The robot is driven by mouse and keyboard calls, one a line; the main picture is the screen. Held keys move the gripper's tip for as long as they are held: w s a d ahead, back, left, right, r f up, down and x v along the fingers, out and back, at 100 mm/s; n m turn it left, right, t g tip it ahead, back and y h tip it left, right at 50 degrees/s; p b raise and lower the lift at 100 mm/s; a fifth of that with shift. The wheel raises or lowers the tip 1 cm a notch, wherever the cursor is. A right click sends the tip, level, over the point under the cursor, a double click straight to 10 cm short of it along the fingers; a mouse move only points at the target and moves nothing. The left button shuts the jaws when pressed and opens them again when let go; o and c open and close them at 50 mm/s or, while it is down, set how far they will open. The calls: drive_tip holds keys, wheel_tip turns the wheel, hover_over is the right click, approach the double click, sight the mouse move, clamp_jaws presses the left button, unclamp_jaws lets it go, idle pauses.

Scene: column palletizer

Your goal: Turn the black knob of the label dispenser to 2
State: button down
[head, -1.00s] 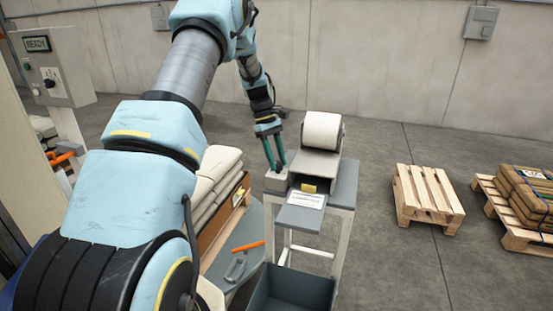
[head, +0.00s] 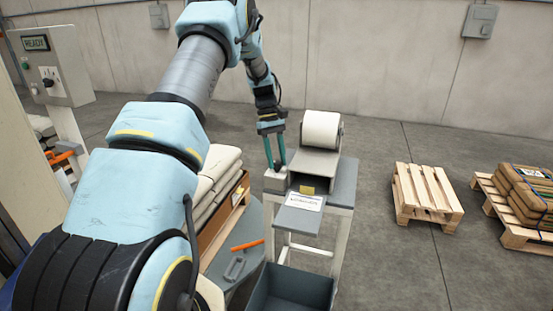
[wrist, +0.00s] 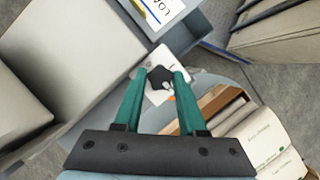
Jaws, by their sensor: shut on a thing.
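The label dispenser (head: 317,165) stands on a grey-topped stand and carries a large white roll (head: 321,130). A small light box (head: 276,182) is at its left side. The black knob (wrist: 160,77) is on a white plate on top of that box. My gripper (head: 274,166) points down over the box, and its green fingers are shut on the knob, one on each side, in the wrist view (wrist: 159,73). A light mark shows on the knob. The numbers around it are too small or hidden to read. In the head view the fingers mostly hide the knob.
A grey bin (head: 290,290) is below the dispenser's front. Stacked pale sacks (head: 217,175) and an orange-handled tool (head: 247,245) are to the left. A control panel (head: 50,65) reads READY. An empty pallet (head: 427,193) and a loaded one are on the right.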

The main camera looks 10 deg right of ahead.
drive_tip(key=shift+c, duration=2.4)
unclamp_jaws()
